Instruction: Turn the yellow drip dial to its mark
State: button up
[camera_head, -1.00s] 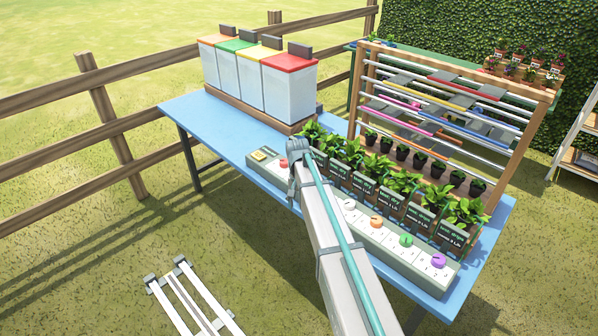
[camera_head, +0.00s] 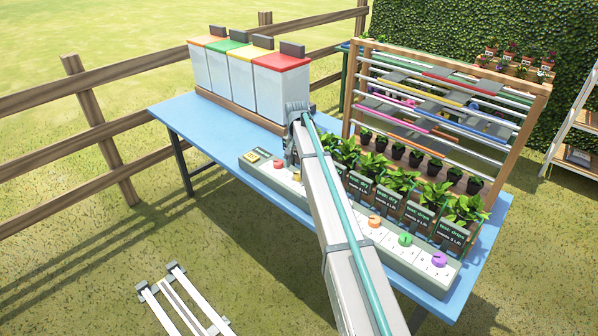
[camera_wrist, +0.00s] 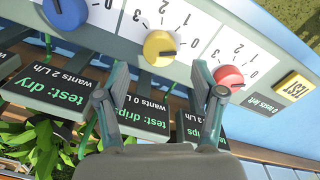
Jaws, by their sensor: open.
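The yellow drip dial (camera_wrist: 159,46) sits on a pale dial strip (camera_head: 405,257). Its dark pointer faces right in the wrist view, roughly toward the printed 0. In the head view the dial (camera_head: 294,177) shows small beside my arm. My gripper (camera_wrist: 160,76) is open and empty. Its two fingers are spread to either side, just below the yellow dial in the wrist view; I cannot tell the height gap. A dark sign (camera_wrist: 144,113) reading "test: drips" lies between the fingers, its second line partly hidden.
The red dial (camera_wrist: 228,77) is close to the right finger. A blue dial (camera_wrist: 65,12) lies to the left. Potted plants (camera_head: 400,182) and signs line the strip. Lidded bins (camera_head: 278,95) and a wooden rack (camera_head: 519,130) stand behind on the blue table (camera_head: 190,125).

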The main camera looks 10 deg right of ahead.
aim_at(298, 174)
jog(key=shift+f+p, duration=0.4)
jog(key=shift+f, duration=1.9)
jog(key=c, duration=1.1)
jog(key=shift+c, duration=0.2)
jog(key=shift+n, duration=0.3)
jog(key=n+b, duration=0.1)
jog(key=n, duration=0.2)
jog(key=shift+n, duration=2.1)
